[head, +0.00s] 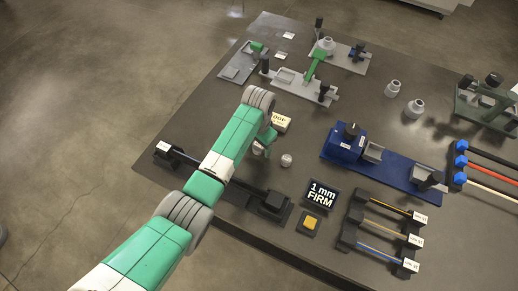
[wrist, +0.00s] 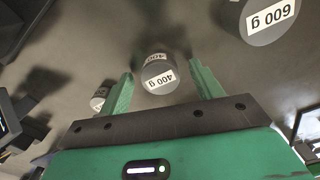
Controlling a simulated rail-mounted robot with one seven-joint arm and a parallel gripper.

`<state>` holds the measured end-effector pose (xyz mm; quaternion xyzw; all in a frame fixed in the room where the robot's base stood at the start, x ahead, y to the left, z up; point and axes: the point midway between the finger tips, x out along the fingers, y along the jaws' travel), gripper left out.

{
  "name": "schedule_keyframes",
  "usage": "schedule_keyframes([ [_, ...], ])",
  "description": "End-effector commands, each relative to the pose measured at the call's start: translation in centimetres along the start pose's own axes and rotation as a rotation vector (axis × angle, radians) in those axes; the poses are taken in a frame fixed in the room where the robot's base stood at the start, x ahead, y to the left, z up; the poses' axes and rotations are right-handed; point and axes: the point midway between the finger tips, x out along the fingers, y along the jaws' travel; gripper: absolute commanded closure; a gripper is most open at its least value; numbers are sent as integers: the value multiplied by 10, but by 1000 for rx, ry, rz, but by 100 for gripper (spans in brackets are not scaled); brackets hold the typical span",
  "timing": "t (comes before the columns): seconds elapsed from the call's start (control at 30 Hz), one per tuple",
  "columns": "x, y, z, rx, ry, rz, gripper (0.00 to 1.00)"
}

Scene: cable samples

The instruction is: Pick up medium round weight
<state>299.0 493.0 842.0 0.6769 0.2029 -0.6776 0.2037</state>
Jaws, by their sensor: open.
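The medium round weight (wrist: 158,74) is a grey cylinder labelled 400 g. In the wrist view it stands between the tips of my gripper's two green fingers (wrist: 160,82), with a gap visible on both sides. My gripper is open and holds nothing. In the head view my gripper (head: 268,140) is low over the table, and a pale round shape beside it (head: 258,149), partly hidden by my arm, seems to be this weight. A larger 600 g weight (wrist: 268,22) is at the upper right of the wrist view. A smaller weight (wrist: 99,101) is left of the left finger.
The smaller weight (head: 287,160) stands clear in the head view. A black rail fixture (head: 272,204), the "1 mm FIRM" display (head: 321,194) and a blue fixture (head: 344,146) surround this area.

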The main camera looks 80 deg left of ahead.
Motion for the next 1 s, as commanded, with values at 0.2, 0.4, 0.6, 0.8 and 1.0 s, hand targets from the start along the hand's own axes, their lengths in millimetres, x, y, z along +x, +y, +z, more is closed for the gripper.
schedule_keyframes([
  [0.2, 1, 0, 0, 0, 1, 0, 35],
  [0.4, 1, 0, 0, 0, 1, -1, 70],
  [0.6, 0, 0, -1, 0, 2, -1, 96],
  [0.8, -7, 0, -1, 1, 3, -2, 96],
  [1.0, -53, 0, -2, 1, 5, -2, 96],
])
